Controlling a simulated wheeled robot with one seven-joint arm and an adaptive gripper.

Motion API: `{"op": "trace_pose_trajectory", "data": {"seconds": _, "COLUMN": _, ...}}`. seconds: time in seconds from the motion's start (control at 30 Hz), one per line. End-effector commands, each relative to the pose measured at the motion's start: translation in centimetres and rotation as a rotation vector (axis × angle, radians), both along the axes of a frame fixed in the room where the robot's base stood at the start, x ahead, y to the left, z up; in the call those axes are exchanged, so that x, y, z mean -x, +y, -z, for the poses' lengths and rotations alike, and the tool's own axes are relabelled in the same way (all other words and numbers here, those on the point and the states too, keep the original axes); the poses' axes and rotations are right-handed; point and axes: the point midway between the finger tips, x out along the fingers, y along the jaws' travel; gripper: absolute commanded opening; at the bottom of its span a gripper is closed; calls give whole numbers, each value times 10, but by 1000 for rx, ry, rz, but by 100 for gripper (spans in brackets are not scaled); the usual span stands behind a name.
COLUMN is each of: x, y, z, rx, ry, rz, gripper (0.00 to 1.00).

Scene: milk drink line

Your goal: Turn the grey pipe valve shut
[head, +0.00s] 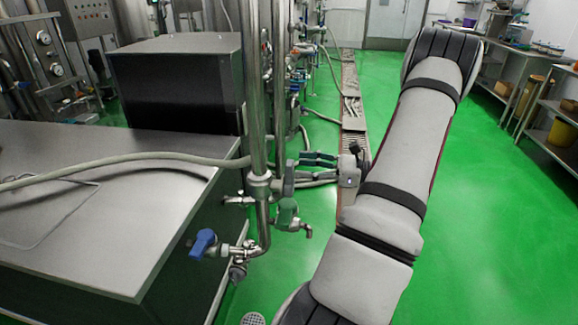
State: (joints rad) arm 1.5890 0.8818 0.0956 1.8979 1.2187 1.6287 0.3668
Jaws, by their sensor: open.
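A grey upright handle (289,179), which looks like the grey pipe valve, stands at the right side of the vertical steel pipe, by a joint in the pipe. My gripper (304,159) reaches in from the right, just right of and slightly above this handle. Its dark fingers point left and are open, with nothing seen between them. I cannot tell from this view whether a fingertip touches the handle. A green valve (286,212) sits just below the grey handle, and a blue valve handle (203,242) is lower left.
Vertical steel pipes (254,90) stand left of my gripper. A pale hose (130,158) crosses the steel cabinet top (90,245) toward them. A dark box (178,85) stands behind. The green floor (480,230) at right is clear up to the shelves (555,108).

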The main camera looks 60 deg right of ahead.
Motion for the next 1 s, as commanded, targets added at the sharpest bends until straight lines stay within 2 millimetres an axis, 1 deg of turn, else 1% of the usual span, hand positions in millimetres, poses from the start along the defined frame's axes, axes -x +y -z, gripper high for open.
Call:
{"op": "trace_pose_trajectory", "data": {"seconds": 0.03, "x": -9, "y": 4, "z": 0, "rx": -1, "ry": 0, "rz": -3, "gripper": 52}}
{"op": "trace_pose_trajectory", "data": {"seconds": 0.1, "x": -19, "y": 8, "z": 0, "rx": -1, "ry": 0, "rz": -2, "gripper": 52}}
{"op": "trace_pose_trajectory", "data": {"seconds": 0.2, "x": -31, "y": 13, "z": 0, "rx": -1, "ry": 0, "rz": -3, "gripper": 52}}
{"op": "trace_pose_trajectory", "data": {"seconds": 0.3, "x": -38, "y": 16, "z": 0, "rx": -1, "ry": 1, "rz": 0, "gripper": 52}}
{"op": "trace_pose_trajectory", "data": {"seconds": 0.43, "x": -43, "y": 18, "z": 0, "rx": 0, "ry": 1, "rz": -1, "gripper": 52}}
{"op": "trace_pose_trajectory", "data": {"seconds": 0.67, "x": -44, "y": 18, "z": 0, "rx": 0, "ry": 1, "rz": -1, "gripper": 52}}
{"op": "trace_pose_trajectory", "data": {"seconds": 0.7, "x": -43, "y": 18, "z": 0, "rx": 0, "ry": 1, "rz": -1, "gripper": 49}}
{"op": "trace_pose_trajectory", "data": {"seconds": 0.87, "x": -43, "y": 18, "z": 0, "rx": 0, "ry": 1, "rz": -1, "gripper": 13}}
{"op": "trace_pose_trajectory", "data": {"seconds": 0.9, "x": -43, "y": 18, "z": 0, "rx": 0, "ry": 1, "rz": -1, "gripper": 4}}
{"op": "trace_pose_trajectory", "data": {"seconds": 0.93, "x": -43, "y": 18, "z": 0, "rx": 0, "ry": 1, "rz": -1, "gripper": 0}}
{"op": "trace_pose_trajectory", "data": {"seconds": 1.0, "x": -43, "y": 18, "z": 0, "rx": 0, "ry": 1, "rz": -1, "gripper": 0}}
